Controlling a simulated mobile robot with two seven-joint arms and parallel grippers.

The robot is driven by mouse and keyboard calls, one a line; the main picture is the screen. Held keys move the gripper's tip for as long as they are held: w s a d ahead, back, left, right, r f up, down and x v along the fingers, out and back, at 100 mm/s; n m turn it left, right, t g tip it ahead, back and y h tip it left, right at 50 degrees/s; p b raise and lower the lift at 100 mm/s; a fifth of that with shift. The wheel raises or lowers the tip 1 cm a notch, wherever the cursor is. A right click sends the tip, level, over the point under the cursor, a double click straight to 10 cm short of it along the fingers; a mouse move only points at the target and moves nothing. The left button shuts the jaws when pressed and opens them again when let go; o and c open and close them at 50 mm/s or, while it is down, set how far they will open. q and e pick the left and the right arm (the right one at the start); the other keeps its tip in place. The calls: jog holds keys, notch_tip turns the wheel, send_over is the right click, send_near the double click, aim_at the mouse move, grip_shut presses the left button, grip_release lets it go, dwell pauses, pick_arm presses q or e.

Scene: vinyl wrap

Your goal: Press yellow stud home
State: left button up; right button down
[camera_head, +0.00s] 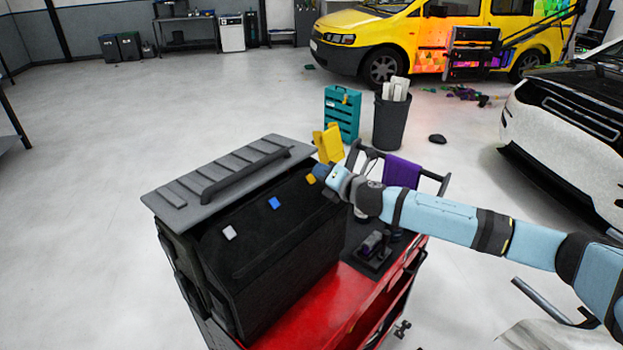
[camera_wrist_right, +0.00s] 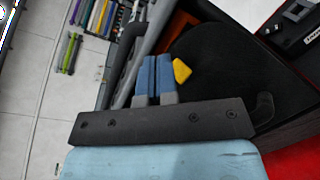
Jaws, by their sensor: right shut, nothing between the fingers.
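The yellow stud (camera_head: 311,179) sits on the black face of a large toolbox (camera_head: 290,235), at the right end of a row with a blue stud (camera_head: 274,203) and a white stud (camera_head: 229,233). My right gripper (camera_head: 321,172) is shut and empty, its blue fingertips close beside the yellow stud. In the right wrist view the shut fingers (camera_wrist_right: 155,66) lie just left of the yellow stud (camera_wrist_right: 182,71). I cannot tell whether they touch it. How deep the stud sits is unclear. My left gripper is out of view.
The toolbox, with a grey ribbed lid (camera_head: 230,180), stands on a red cart (camera_head: 320,305). A yellow object (camera_head: 329,143) stands just behind my right gripper. A purple cloth (camera_head: 402,172) hangs on the cart's rail. The floor to the left is clear.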

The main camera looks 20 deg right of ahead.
jog(key=shift+w+f, duration=0.1)
jog(key=shift+w+a+f, duration=0.1)
jog(key=shift+w+f, duration=0.1)
jog(key=shift+f, duration=0.05)
dwell(0.3)
jog(key=shift+w+a+f, duration=0.15)
jog(key=shift+w+f, duration=0.1)
jog(key=shift+f, duration=0.15)
dwell(0.9)
jog(key=shift+r, duration=0.1)
jog(key=shift+s+d+r+p, duration=0.25)
jog(key=shift+s+r+p, duration=0.2)
jog(key=shift+s+r, duration=0.15)
jog(key=shift+w, duration=0.1)
